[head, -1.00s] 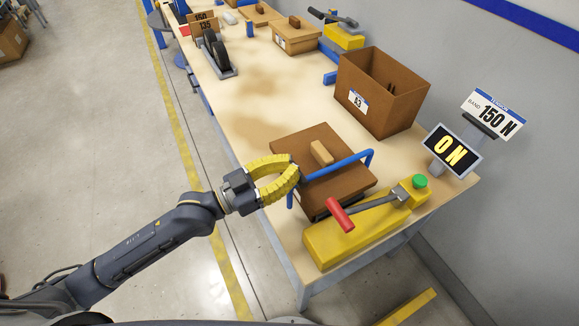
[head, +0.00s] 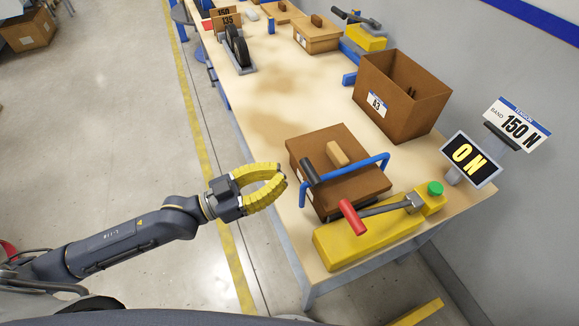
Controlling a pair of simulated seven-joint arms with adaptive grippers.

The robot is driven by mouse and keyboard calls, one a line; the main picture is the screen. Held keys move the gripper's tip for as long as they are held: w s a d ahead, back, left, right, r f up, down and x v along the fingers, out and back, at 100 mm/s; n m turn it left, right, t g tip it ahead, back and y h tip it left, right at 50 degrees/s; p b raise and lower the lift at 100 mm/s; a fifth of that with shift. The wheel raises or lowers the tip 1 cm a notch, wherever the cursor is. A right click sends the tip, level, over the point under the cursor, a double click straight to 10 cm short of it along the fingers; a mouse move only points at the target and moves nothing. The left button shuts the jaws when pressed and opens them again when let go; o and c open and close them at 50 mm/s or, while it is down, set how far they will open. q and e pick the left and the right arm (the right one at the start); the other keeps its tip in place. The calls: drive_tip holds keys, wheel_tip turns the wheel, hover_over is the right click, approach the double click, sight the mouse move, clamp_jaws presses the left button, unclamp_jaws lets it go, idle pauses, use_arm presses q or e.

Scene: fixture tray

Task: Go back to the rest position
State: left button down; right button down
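My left gripper (head: 277,179) has yellow curved fingers and is in the air at the left edge of the table, left of the brown lidded box. Its fingertips are near each other, and whether they touch is unclear; nothing shows between them. The brown box (head: 361,187) has a wooden block handle (head: 337,154) on its lid. A blue bar (head: 345,171) with a black grip (head: 310,172) stands around the box, apart from the gripper. My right gripper is not in view.
A yellow fixture (head: 365,238) with a red-handled lever (head: 352,217) and green button (head: 435,188) sits at the near table end. The table middle (head: 290,95) is clear.

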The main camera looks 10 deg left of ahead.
use_arm(q)
drive_tip(key=w+a+f+n+t+y, duration=0.1)
drive_tip(key=w+a+f+y, duration=0.2)
drive_tip(key=w+a+f, duration=0.45)
drive_tip(key=w+a+f+t+y, duration=0.1)
drive_tip(key=w+a+f+y, duration=0.2)
drive_tip(key=f, duration=0.7)
drive_tip(key=w+a+f+n+y, duration=0.1)
drive_tip(key=w+a+f+y, duration=0.25)
drive_tip(key=a+f, duration=0.4)
drive_tip(key=s+a+f+n+g+y, duration=0.1)
drive_tip(key=s+a+f+y, duration=0.3)
drive_tip(key=f, duration=0.8)
drive_tip(key=s+a+f+n+g+y, duration=0.1)
drive_tip(key=a+f+n, duration=0.1)
drive_tip(key=a+f, duration=0.65)
drive_tip(key=s+d+f+n+g+y, duration=0.1)
drive_tip(key=s+f+n+g+y, duration=0.3)
drive_tip(key=s+f, duration=2)
drive_tip(key=s+d+f+g+h, duration=0.1)
drive_tip(key=s+d, duration=0.4)
drive_tip(key=s, duration=0.6)
drive_tip(key=s+d+f+g, duration=0.3)
drive_tip(key=s+d, duration=0.3)
drive_tip(key=s, duration=0.5)
drive_tip(key=shift+s+d+f+m+h, duration=0.2)
drive_tip(key=shift+s+m+h, duration=0.1)
drive_tip(key=shift+m+h, duration=0.1)
